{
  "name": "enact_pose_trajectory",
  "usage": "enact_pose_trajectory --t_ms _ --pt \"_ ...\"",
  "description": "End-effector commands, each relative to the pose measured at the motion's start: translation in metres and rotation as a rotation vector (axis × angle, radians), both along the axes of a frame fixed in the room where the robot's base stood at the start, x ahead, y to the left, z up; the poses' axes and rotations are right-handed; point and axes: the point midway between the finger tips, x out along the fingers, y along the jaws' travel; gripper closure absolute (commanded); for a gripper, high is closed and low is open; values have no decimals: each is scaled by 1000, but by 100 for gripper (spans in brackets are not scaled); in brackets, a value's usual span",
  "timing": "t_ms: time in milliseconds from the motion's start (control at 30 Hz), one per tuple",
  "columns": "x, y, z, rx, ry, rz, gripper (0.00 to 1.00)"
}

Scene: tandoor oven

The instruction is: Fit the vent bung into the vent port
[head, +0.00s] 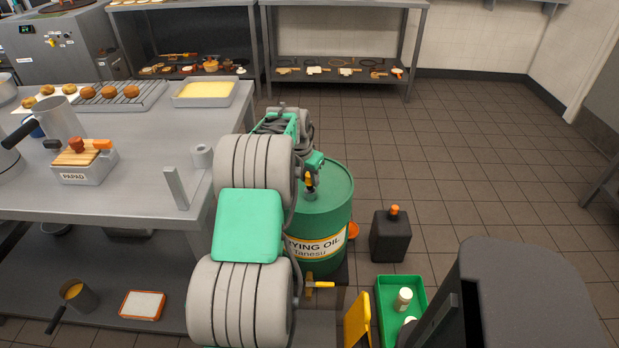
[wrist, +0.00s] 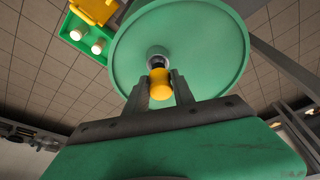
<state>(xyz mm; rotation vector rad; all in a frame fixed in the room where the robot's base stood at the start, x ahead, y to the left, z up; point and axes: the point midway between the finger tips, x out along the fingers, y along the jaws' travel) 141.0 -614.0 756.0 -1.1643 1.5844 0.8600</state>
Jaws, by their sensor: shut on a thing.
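The vent bung (wrist: 160,84) has a yellow-orange body with a dark end and is between the fingers of my gripper (wrist: 162,77), which is shut on it. In the head view the bung (head: 308,180) shows as a small orange piece above the green drum's top. The vent port (wrist: 157,53) is a pale ring on the drum lid (wrist: 205,50), right in line with the bung's dark end. I cannot tell whether the dark end is inside the port or just above it. In the head view my arm hides the left part of the drum (head: 335,215).
A steel table (head: 140,190) stands left of the drum. A black can with an orange cap (head: 391,237) and a green tray (head: 419,287) with white-topped bottles are on the floor to the right. A yellow tap (head: 320,284) sticks out low by the drum. Tiled floor beyond is clear.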

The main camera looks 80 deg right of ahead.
Motion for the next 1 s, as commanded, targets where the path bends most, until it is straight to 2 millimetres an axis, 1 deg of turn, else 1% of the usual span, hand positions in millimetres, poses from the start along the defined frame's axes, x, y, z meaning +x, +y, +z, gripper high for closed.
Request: enact_pose_trajectory --t_ms 367,1000 --pt "0 0 -1 0 0 0 100" --pt "0 0 -17 0 0 0 100"
